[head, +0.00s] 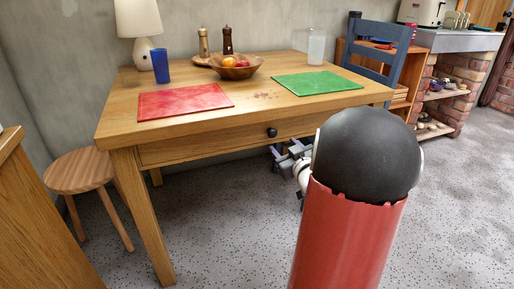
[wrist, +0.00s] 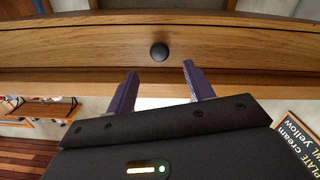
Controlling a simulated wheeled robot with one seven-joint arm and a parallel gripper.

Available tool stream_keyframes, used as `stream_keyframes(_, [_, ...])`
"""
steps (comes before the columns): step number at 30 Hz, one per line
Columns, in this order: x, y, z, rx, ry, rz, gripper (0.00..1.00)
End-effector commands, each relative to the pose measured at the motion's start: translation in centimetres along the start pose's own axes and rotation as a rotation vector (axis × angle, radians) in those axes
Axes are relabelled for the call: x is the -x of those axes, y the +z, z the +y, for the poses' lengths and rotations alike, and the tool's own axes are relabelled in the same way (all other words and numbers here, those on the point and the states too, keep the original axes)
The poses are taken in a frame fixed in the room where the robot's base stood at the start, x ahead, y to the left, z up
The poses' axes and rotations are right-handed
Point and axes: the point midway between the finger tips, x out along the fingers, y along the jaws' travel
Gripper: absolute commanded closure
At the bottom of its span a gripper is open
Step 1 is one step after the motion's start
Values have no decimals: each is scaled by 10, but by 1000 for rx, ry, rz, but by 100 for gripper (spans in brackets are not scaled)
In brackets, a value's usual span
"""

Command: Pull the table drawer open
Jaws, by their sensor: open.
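The wooden table (head: 187,91) stands against the wall in the head view. Its drawer front (head: 205,148) runs along the near side and looks shut, with a round dark knob (head: 272,132) in the middle. In the wrist view the knob (wrist: 159,51) sits on the drawer front (wrist: 80,48), just beyond and between the lines of the fingers. My gripper (wrist: 156,80) is open and empty, its two purple fingers apart and short of the knob. In the head view my gripper (head: 284,152) shows below and right of the knob, partly hidden by my arm.
On the table are a red mat (head: 185,101), a green mat (head: 317,83), a fruit bowl (head: 234,72), a blue cup (head: 160,66) and a lamp (head: 141,48). A stool (head: 79,171) stands left and a blue chair (head: 377,50) behind right. Speckled floor before the table is clear.

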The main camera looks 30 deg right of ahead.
Motion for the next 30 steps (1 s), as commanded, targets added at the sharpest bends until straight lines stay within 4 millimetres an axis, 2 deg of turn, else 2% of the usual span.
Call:
stream_keyframes(5, [-5, 3, 6, -12, -8, 39, 48])
stream_keyframes(18, [-68, 1, 5, -12, -7, 37, 48])
stream_keyframes(22, [-75, 0, 5, -10, -6, 36, 48])
stream_keyframes(30, [-76, 0, 5, -10, -6, 36, 49])
